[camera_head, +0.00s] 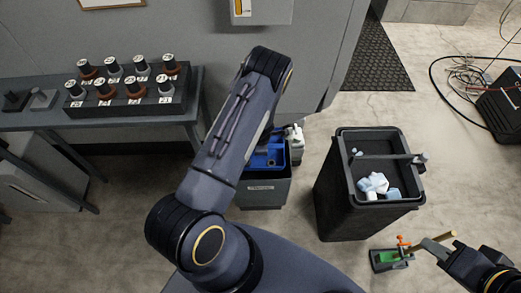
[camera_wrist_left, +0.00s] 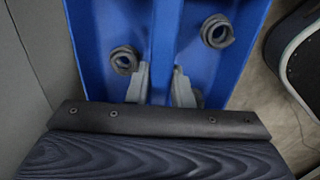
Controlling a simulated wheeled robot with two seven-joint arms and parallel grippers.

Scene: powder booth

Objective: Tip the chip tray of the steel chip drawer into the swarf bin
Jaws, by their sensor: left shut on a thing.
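The blue chip tray (camera_head: 268,156) shows in the head view past my left arm, at the top of a dark grey labelled bin (camera_head: 263,194). I cannot tell whether it touches that bin, or whether that bin is the swarf bin.
A tall black bin (camera_head: 335,205) with white and pale blue scraps stands right of the tray. A small green-and-black item (camera_head: 388,262) lies near my right gripper. A bench (camera_head: 150,119) with a rack of tool holders is at left. Cables (camera_head: 480,75) lie at upper right.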

